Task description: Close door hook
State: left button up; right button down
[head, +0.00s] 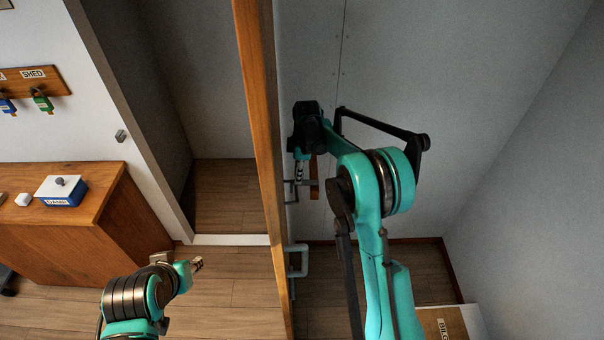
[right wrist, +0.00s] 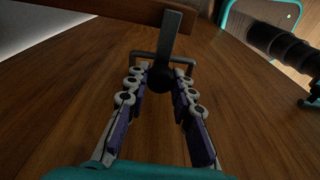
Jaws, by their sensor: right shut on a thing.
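The wooden door (head: 262,130) stands open, seen nearly edge-on in the head view. My right gripper (head: 301,178) is at the door's right face, and its fingers also show in the right wrist view (right wrist: 161,98). They are shut on the dark grey door hook (right wrist: 172,38), around its rounded end. A grey U-shaped bracket (right wrist: 142,53) sits behind the hook against the wood. The hook is mostly hidden by the gripper in the head view. My left gripper (head: 194,265) is low, left of the door, away from it; its jaw opening is unclear.
A grey U-shaped handle (head: 303,261) is lower on the door's right face. A wooden counter (head: 65,235) with a blue and white box (head: 61,191) stands at left. A key rack (head: 40,82) hangs above. The doorway (head: 225,205) is clear. A grey wall (head: 510,150) bounds the right side.

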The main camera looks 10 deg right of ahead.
jog(key=shift+f, duration=0.1)
jog(key=c, duration=1.3)
grip_release()
jog(key=shift+a, duration=0.1)
jog(key=r, duration=0.8)
jog(key=d+r, duration=0.1)
jog(key=r, duration=0.3)
jog(key=shift+s, duration=0.1)
